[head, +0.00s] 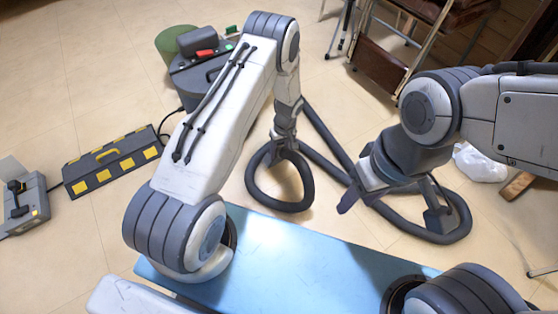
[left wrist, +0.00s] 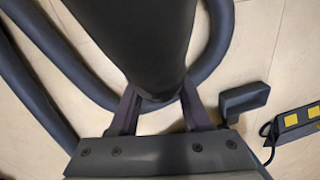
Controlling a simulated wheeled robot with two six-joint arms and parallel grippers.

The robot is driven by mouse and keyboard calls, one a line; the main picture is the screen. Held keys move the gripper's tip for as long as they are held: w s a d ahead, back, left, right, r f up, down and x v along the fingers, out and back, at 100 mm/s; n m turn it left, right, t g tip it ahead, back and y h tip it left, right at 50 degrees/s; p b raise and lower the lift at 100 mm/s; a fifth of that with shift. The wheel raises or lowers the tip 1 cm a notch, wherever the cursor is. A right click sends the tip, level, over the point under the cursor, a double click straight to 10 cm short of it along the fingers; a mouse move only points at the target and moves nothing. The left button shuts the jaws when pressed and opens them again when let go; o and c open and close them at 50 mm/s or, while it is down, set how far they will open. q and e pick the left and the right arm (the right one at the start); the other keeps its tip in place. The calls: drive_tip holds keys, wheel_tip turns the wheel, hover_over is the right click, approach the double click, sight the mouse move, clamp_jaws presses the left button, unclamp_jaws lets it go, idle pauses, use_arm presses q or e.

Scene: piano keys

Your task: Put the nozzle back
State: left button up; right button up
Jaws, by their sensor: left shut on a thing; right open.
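In the left wrist view, my left gripper (left wrist: 160,112) is shut on a thick dark cylinder, which I take to be the nozzle (left wrist: 140,40). It runs from between the fingers to the top edge. In the head view, my left gripper (head: 285,147) is above a loop of dark grey hose (head: 310,190), and the nozzle is hard to make out there. The vacuum cleaner (head: 190,85) stands behind my left arm, partly hidden by it. My right gripper (head: 390,200) is open over the hose's right-hand part, beside a dark grey piece (head: 437,217) I cannot identify.
A dark case with yellow squares (head: 110,158) and a grey box (head: 22,205) lie on the floor at the left. A blue surface (head: 290,260) is in front. A metal-framed chair (head: 385,65) and a white bag (head: 480,163) are at the right. Tiled floor lies open at the back left.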

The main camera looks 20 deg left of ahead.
sight(267, 160)
use_arm(q)
wheel_tip(267, 160, down, 4)
drive_tip(key=b, duration=0.3)
drive_tip(key=shift+f, duration=0.1)
drive_tip(key=o, duration=1.2)
